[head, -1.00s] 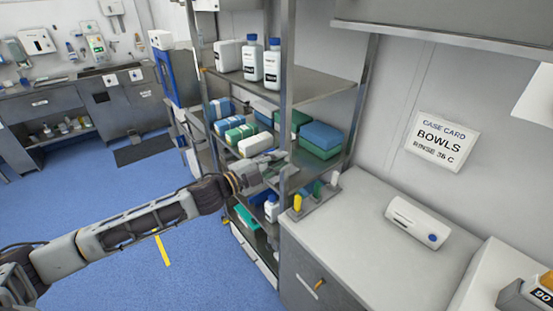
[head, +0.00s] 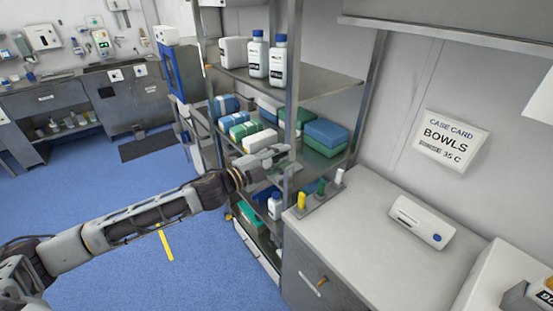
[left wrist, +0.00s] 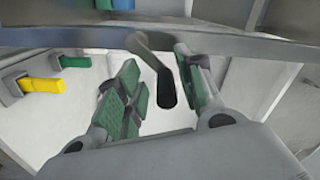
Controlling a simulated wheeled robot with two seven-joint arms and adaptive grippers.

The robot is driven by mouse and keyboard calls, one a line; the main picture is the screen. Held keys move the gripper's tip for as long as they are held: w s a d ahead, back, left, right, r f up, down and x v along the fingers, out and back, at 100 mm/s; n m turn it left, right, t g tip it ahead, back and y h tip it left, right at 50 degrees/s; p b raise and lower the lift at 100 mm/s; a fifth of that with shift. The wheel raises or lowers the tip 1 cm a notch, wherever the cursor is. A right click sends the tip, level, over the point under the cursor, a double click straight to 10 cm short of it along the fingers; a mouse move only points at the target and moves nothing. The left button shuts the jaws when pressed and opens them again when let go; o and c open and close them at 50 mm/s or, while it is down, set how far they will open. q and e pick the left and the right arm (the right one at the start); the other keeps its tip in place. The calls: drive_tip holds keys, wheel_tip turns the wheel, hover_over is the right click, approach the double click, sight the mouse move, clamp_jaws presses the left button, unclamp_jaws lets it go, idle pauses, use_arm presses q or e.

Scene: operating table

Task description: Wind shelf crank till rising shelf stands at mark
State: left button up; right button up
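The crank shows in the left wrist view as a grey metal arm (left wrist: 148,50) ending in a dark knob (left wrist: 166,88). My left gripper (left wrist: 158,82) is open, with its green-padded fingers on either side of the knob. The knob is closer to the right finger; I cannot tell whether they touch. In the head view my left gripper (head: 272,160) is at the front post of the metal shelf unit (head: 291,75), and the crank is not clear there. Several shelves hold packs and bottles; which is the rising shelf, and where its mark is, I cannot tell. My right gripper is out of view.
A counter (head: 365,220) stands right of the shelf unit, with yellow, green and white levers (head: 321,187) on its left edge and a white device (head: 416,220) on top. A metal rail (left wrist: 230,45) crosses above the fingers. Blue floor (head: 110,200) is open to the left.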

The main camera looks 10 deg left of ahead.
use_arm(q)
drive_tip(key=shift+s, duration=0.2)
drive_tip(key=shift+v, duration=0.9)
drive_tip(key=v, duration=0.9)
drive_tip(key=shift+a, duration=0.3)
idle(1.1)
drive_tip(key=shift+s+a, duration=0.15)
drive_tip(key=shift+s, duration=0.1)
idle(0.5)
